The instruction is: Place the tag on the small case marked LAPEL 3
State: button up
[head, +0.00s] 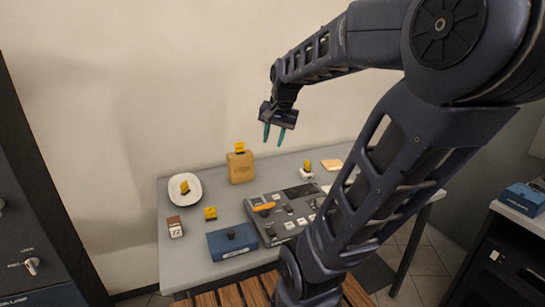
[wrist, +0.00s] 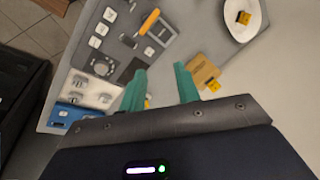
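My gripper (head: 273,142) is open and empty, high above the back of the table, fingers pointing down; the wrist view also shows a gap between its fingertips (wrist: 160,72). Several yellow tag-like pieces show: one on a white dish (head: 185,187), one at the cardboard box's top (head: 240,147), one on the tabletop (head: 210,213), one on a small white piece (head: 307,166). A blue case (head: 217,247) lies at the front left with a dark piece on top. A small brown box (head: 175,227) stands left of it. I cannot read LAPEL 3 anywhere.
A grey mixer panel (head: 283,228) with an orange bar on it fills the table's middle. The cardboard box (head: 240,170) stands at the back. Another blue case (head: 522,198) sits on a separate surface at right. The grey tabletop (head: 210,267) has free strips between things.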

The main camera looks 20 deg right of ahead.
jog(key=s+a+f+n+t+h, duration=0.1)
jog(key=s+a+f+n, duration=0.1)
jog(key=s+a+n, duration=0.2)
jog(key=s+n, duration=0.3)
jog(key=s, duration=0.2)
